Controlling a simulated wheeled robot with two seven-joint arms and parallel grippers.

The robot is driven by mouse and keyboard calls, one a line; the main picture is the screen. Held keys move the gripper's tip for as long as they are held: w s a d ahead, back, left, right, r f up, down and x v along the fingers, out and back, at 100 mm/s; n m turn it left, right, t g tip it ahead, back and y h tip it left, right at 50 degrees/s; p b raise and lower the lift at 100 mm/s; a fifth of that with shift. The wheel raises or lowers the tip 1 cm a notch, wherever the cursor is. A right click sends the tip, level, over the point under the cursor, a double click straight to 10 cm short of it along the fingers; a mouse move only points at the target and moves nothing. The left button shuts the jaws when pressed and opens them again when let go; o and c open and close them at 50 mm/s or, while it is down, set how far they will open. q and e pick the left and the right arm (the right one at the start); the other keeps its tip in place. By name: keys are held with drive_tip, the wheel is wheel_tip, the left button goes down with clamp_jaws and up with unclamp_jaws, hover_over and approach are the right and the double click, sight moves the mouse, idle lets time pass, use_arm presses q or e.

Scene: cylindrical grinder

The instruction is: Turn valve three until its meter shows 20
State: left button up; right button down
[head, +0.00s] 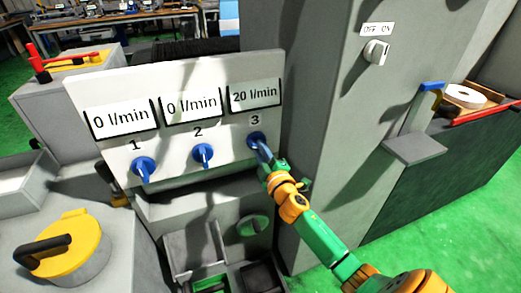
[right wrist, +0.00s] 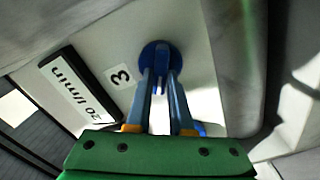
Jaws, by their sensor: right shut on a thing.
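Valve three (head: 254,138) is a blue knob under the label 3 on the white panel (head: 190,68). Its meter (head: 254,95) reads 20 l/min. In the right wrist view the blue valve (right wrist: 155,54) sits beside the label 3, and the meter (right wrist: 73,86) appears turned on its side. My right gripper (head: 263,148) reaches in from the lower right, and its fingers (right wrist: 161,72) are shut on the valve. The fingers partly cover the knob. My left gripper is not in view.
Valve one (head: 143,168) and valve two (head: 203,154) are blue knobs to the left, and their meters read 0 l/min. A grey cabinet with an OFF ON switch (head: 376,51) rises right of the panel. A yellow lid with a black handle (head: 66,246) is at lower left.

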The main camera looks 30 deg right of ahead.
idle(0.4)
drive_tip(key=c, duration=0.8)
unclamp_jaws()
drive_tip(key=v, duration=0.7)
drive_tip(key=shift+f, duration=0.1)
